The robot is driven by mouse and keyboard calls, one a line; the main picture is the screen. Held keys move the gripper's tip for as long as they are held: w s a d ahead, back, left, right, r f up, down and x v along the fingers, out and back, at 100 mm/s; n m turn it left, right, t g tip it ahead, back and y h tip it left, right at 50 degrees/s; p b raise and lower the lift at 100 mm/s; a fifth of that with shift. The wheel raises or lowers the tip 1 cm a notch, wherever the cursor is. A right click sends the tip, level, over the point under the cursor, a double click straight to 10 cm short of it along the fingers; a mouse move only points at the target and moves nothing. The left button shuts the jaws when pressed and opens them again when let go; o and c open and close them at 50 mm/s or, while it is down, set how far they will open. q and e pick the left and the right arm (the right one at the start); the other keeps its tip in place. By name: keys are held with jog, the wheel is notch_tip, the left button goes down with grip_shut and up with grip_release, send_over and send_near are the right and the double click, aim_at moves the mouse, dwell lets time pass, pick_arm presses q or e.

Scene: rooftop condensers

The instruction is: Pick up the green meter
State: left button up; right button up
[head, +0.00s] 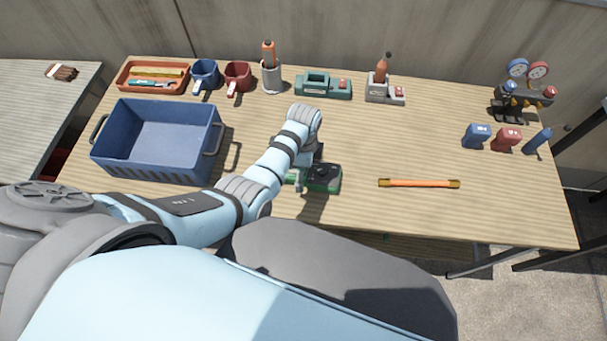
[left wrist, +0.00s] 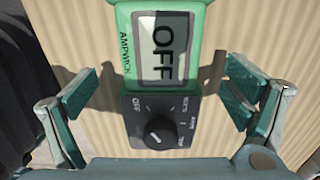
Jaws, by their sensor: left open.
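The green meter (head: 325,178) lies on the wooden table, in front of my left gripper (head: 301,178) in the head view. My arm and gripper partly cover it there. In the left wrist view the meter (left wrist: 160,104) has a green body, a screen reading OFF and a dark face with a round dial. My left gripper (left wrist: 160,98) is open, with one finger on each side of the meter. A gap shows between each finger and the meter. My right gripper is in neither view.
A blue crate (head: 118,172) stands at the left. An orange-handled rod (head: 419,183) lies to the meter's right. Mugs, a red tray (head: 124,80), holders and a gauge set (head: 522,100) line the back. The middle right of the table (head: 420,140) is clear.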

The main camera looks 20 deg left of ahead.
pick_arm(q)
jog(key=shift+f, duration=0.5)
jog(key=shift+r, duration=0.1)
jog(key=c, duration=1)
jog(key=shift+s, duration=0.1)
jog(key=c, duration=0.9)
